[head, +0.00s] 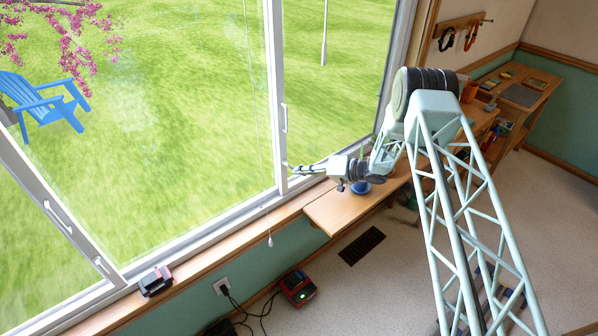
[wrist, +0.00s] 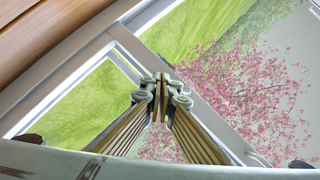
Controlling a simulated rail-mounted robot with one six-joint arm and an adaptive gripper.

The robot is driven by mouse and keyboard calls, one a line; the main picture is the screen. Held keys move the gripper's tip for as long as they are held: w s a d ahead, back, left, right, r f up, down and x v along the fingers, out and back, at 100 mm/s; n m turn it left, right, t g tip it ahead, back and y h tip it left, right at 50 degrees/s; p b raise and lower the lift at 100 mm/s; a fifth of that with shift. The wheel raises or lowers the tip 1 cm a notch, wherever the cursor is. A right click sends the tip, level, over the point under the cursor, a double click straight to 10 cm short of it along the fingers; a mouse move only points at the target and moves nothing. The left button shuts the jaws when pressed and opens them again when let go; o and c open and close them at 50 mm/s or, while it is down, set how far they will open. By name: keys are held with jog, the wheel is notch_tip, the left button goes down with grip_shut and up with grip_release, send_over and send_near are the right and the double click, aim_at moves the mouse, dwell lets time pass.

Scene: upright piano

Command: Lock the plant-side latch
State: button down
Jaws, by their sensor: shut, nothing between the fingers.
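The window's right upright frame (head: 275,95) is white and carries a slim white handle or latch (head: 284,118). On the left frame are two more white fittings, an upper one (head: 58,217) and a lower one (head: 102,265). I cannot tell which fitting is the plant-side latch, or whether any is locked. My gripper (head: 291,169) points left at the lower part of the right frame, below its handle. In the wrist view my gripper (wrist: 162,84) is shut and empty, with the white frame (wrist: 205,110) behind it. A pale curved handle (wrist: 258,158) shows at the lower right there.
A wooden sill (head: 190,252) runs below the glass and meets a wooden shelf (head: 345,207) under my arm. A small blue object (head: 361,188) is on the shelf. A pull cord (head: 270,240) hangs before the sill. A dark red-and-black device (head: 155,281) sits on the sill.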

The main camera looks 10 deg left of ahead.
jog(key=shift+s+a+f+m+g+y+b, duration=0.2)
jog(key=shift+s+a+f+m+y+b, duration=0.1)
jog(key=shift+m+y+b, duration=0.3)
jog(key=shift+s+a+f+m+g+y+b, duration=0.15)
jog(key=shift+s+f+m+g+y+b, duration=0.1)
jog(key=shift+m+y+b, duration=0.35)
dwell(1.7)
jog(key=shift+d, duration=0.2)
jog(key=s+d+r+p, duration=0.1)
jog(key=d+r, duration=0.1)
jog(key=d, duration=1.1)
jog(key=shift+d, duration=0.25)
dwell(0.5)
